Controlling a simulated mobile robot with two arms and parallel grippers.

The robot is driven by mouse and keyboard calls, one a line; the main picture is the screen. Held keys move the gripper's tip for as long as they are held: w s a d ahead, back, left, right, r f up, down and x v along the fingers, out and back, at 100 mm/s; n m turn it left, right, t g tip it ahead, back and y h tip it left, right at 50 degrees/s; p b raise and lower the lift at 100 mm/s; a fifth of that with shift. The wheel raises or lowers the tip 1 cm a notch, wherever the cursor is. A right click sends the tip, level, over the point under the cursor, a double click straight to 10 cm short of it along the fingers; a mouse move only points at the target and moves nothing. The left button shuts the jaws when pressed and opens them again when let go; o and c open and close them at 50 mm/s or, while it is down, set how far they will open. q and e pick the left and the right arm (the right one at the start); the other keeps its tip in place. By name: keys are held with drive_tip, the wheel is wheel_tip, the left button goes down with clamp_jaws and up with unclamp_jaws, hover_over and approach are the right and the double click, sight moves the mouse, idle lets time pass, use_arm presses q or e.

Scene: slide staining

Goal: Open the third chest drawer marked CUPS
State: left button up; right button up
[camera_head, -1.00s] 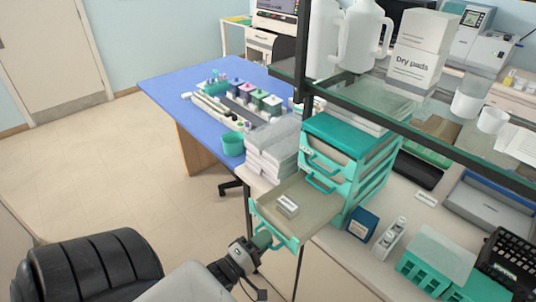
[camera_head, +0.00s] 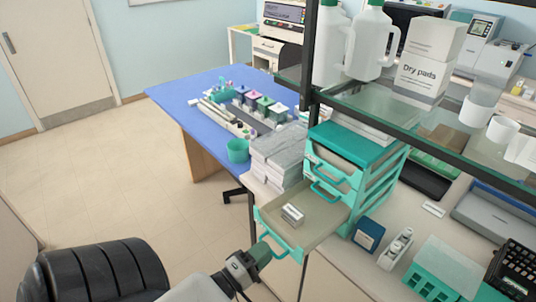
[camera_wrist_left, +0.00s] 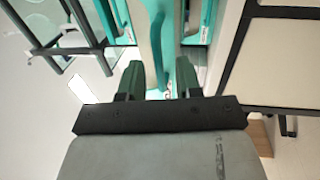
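The teal drawer chest (camera_head: 378,178) stands on the bench below the glass shelf. Its low drawer (camera_head: 325,218), below two shut ones, is pulled well out. A small white box (camera_head: 292,213) lies in it. No marking on its front can be read. My left gripper (camera_head: 264,252) is at the front of this drawer, by its teal handle (camera_head: 275,244). In the left wrist view the two green fingers (camera_wrist_left: 159,80) stand apart, with a gap on both sides of the teal part between them. My right gripper is in neither view.
Stacked grey-white packs (camera_head: 277,158) stand left of the chest. A dark blue box (camera_head: 368,234) and a teal rack (camera_head: 440,270) are to its right. A black shelf post (camera_head: 309,60) rises behind the drawer. The floor (camera_head: 110,170) at left is clear.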

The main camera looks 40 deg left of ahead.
use_arm(q)
drive_tip(key=b+v, duration=0.2)
drive_tip(key=v, duration=0.6)
drive_tip(key=shift+s, duration=0.45)
drive_tip(key=s+d+f+m+g+y+b, duration=0.15)
drive_tip(key=f+m+g, duration=0.25)
drive_tip(key=f, duration=0.9)
drive_tip(key=s+d+f+m+g, duration=0.1)
drive_tip(key=s+f+m+g, duration=0.3)
drive_tip(key=f, duration=0.9)
drive_tip(key=s+d+f+m+g, duration=0.4)
drive_tip(key=s+f+m+g, duration=0.1)
drive_tip(key=s+f, duration=0.2)
drive_tip(key=s+d+f+m+g, duration=0.4)
drive_tip(key=s+f+m+g, duration=0.2)
drive_tip(key=f, duration=0.4)
drive_tip(key=shift+s+d+f+b, duration=0.25)
drive_tip(key=shift+s+b, duration=0.15)
drive_tip(key=shift+s, duration=0.35)
